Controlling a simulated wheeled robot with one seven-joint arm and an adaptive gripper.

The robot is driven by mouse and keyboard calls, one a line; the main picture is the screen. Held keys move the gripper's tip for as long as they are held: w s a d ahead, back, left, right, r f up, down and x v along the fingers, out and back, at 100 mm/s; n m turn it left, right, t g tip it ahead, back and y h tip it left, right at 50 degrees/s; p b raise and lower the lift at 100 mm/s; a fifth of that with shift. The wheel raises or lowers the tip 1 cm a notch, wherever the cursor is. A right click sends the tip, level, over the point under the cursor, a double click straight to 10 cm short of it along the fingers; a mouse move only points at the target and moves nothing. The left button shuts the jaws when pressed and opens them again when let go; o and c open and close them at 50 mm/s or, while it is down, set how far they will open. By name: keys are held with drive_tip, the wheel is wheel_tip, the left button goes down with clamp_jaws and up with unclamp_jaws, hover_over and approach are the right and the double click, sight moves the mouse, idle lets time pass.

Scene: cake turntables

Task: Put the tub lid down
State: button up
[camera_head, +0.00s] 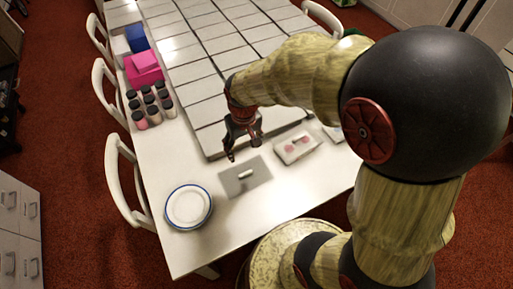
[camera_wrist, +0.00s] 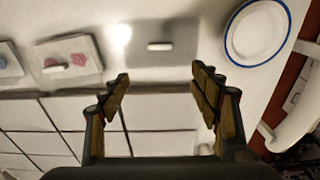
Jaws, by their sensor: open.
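A grey, flat rectangular lid (camera_head: 232,186) with a white bar handle lies on the white table, left of a shallow tub (camera_head: 285,154) holding pink pieces. In the wrist view the lid (camera_wrist: 185,57) is beyond my fingertips, its white handle (camera_wrist: 159,46) roughly centred between them. My gripper (camera_head: 246,150) is open and empty, pointing down just behind the lid and apart from it. It also shows in the wrist view (camera_wrist: 160,77) with both fingers spread. The tub (camera_wrist: 85,48) is at the left there, with a white bar across its top.
A blue-rimmed white plate (camera_head: 188,207) lies left of the lid. Several dark-capped jars (camera_head: 153,103) and pink boxes (camera_head: 144,68) stand along the left edge. A large tiled slab (camera_head: 200,85) fills the table behind. White chairs (camera_head: 122,180) line the left side. Bare table lies in front of the lid.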

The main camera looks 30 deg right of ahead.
drive_tip(key=s+r+t, duration=0.2)
drive_tip(key=s+r, duration=0.4)
drive_tip(key=r, duration=0.3)
drive_tip(key=s+r+t, duration=0.2)
drive_tip(key=s+r, duration=0.5)
drive_tip(key=r, duration=0.3)
drive_tip(key=shift+s+t, duration=0.2)
drive_tip(key=shift+t, duration=0.2)
